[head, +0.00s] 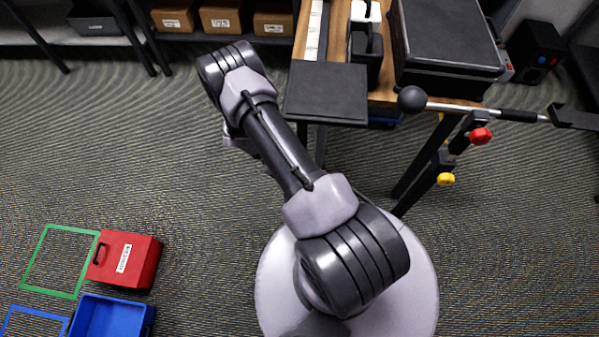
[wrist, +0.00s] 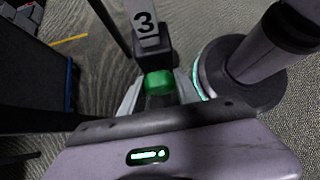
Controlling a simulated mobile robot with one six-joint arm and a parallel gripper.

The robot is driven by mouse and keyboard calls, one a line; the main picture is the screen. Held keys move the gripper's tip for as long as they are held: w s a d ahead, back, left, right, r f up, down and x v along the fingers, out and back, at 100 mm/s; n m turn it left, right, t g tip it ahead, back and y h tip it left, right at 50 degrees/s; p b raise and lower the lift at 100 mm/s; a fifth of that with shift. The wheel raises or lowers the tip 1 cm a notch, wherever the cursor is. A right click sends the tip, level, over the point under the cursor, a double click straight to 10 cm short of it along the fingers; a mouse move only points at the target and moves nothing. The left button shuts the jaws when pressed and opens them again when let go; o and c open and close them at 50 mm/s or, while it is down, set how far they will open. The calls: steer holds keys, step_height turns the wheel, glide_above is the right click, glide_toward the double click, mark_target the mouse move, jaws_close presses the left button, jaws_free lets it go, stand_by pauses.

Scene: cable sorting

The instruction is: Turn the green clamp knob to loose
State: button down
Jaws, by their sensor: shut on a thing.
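The green clamp knob (wrist: 158,83) shows in the wrist view, below a dark clamp block with a white tag reading 3 (wrist: 146,27). My gripper (wrist: 158,92) is around the knob, with a pale finger on each side, shut on it. Part of the knob is hidden behind the gripper's dark front edge. In the head view the green knob and the gripper's fingers are hidden behind my arm and the table side. A red knob (head: 481,136) and a yellow knob (head: 446,179) show on black clamps at the right of the table.
A wooden table (head: 339,30) with a black pad (head: 326,92) and a black case (head: 447,38) stands beside my arm. A rod with a black ball (head: 411,99) sticks out to the right. A red box (head: 143,262) and a blue bin (head: 112,316) are on the floor at lower left.

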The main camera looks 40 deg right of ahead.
steer(key=shift+n+g+y+b, duration=0.3)
steer(key=shift+y, duration=0.1)
stand_by(0.4)
steer(key=c, duration=0.9)
jaws_free()
steer(key=p+v, duration=0.4)
steer(key=v, duration=1.3)
steer(key=shift+w+d, duration=0.1)
steer(key=shift+w, duration=0.25)
